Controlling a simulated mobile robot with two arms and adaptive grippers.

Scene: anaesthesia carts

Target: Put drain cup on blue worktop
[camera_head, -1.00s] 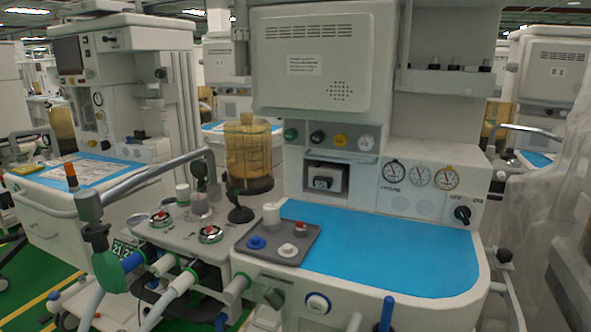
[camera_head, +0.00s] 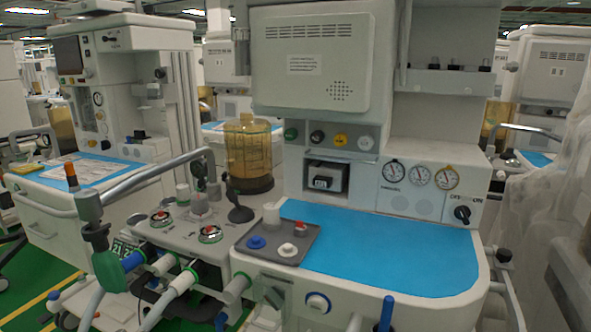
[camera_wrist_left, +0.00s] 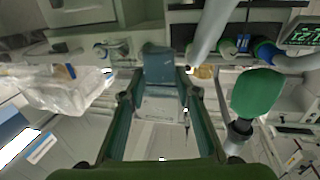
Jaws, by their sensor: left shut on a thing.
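In the left wrist view, my left gripper (camera_wrist_left: 158,92) has its two green fingers on either side of a blue-grey, see-through cup (camera_wrist_left: 158,65), which I take to be the drain cup. The gripper is shut on it. The cup is near the cart front; whether it is still attached to something there I cannot tell. In the head view I cannot make out the left gripper. The blue worktop (camera_head: 400,250) is flat and clear on the middle cart. My right gripper is in neither view.
A grey tray (camera_head: 270,259) with small blue, white and red-topped items sits at the worktop's left end. A grey rail (camera_head: 150,172), an amber canister (camera_head: 248,150) and hoses (camera_head: 180,287) stand left of it. A green bag (camera_head: 103,262) hangs at the rail's end and also shows in the wrist view (camera_wrist_left: 258,93).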

